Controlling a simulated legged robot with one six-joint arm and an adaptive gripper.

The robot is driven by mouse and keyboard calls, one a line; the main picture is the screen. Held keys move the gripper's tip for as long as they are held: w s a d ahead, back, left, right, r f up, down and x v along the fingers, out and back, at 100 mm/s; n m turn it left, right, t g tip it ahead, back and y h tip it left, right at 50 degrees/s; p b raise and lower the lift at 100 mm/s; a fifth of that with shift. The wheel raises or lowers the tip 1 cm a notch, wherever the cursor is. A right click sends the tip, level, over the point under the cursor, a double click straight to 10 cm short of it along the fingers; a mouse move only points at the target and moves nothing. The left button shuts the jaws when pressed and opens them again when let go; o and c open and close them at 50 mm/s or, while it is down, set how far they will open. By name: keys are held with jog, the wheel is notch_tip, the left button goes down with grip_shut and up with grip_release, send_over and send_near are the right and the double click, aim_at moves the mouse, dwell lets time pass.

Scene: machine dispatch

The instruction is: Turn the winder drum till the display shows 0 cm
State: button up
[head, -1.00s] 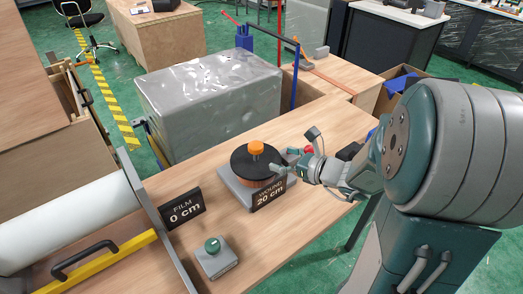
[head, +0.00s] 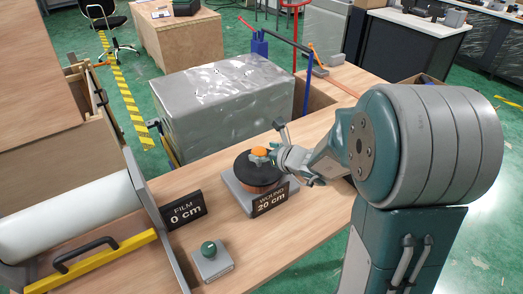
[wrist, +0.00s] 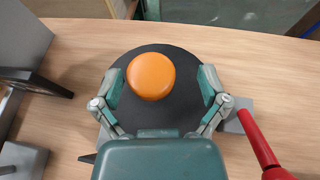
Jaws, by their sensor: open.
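The winder drum (head: 243,168) is a round dark-topped drum on a grey base, with an orange knob (wrist: 151,76) standing up from its top. The knob also shows in the head view (head: 259,152). The winder's display (head: 270,198) reads "WOUND 20 cm". My gripper (wrist: 160,84) is open over the drum, with one finger on each side of the knob. In the wrist view there are gaps between the fingers and the knob. In the head view my gripper (head: 275,158) is close beside the knob and partly hides the drum's right side.
A second display (head: 183,210) reads "FILM 0 cm". A green button on a grey box (head: 212,262) stands at the front. A white film roll (head: 70,215) with a yellow bar is at the left. A wrapped block (head: 225,105) stands behind. A red handle (wrist: 258,140) lies right of the drum.

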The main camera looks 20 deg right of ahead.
jog(key=shift+w+a, duration=0.25)
jog(key=shift+a+f, duration=0.1)
jog(key=shift+a, duration=0.5)
jog(key=c, duration=0.4)
jog(key=shift+d, duration=0.25)
grip_shut()
